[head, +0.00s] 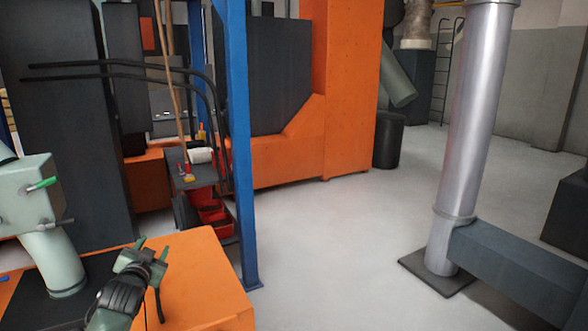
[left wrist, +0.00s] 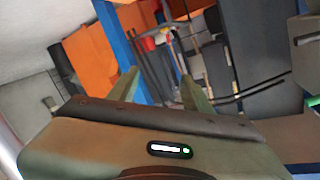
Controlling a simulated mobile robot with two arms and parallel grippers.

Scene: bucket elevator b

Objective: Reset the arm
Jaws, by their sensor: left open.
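My left gripper (head: 152,246) is at the lower left of the head view, in front of an orange block. Its two greenish fingers are apart and nothing is between them. In the left wrist view the fingers of the left gripper (left wrist: 160,92) also stand apart, with a blue post and a cart beyond them. My right gripper is not in view.
A blue post (head: 240,150) stands just beyond the orange block (head: 200,275). A cart (head: 192,175) with red bins is behind it. The grey floor (head: 340,240) between is clear.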

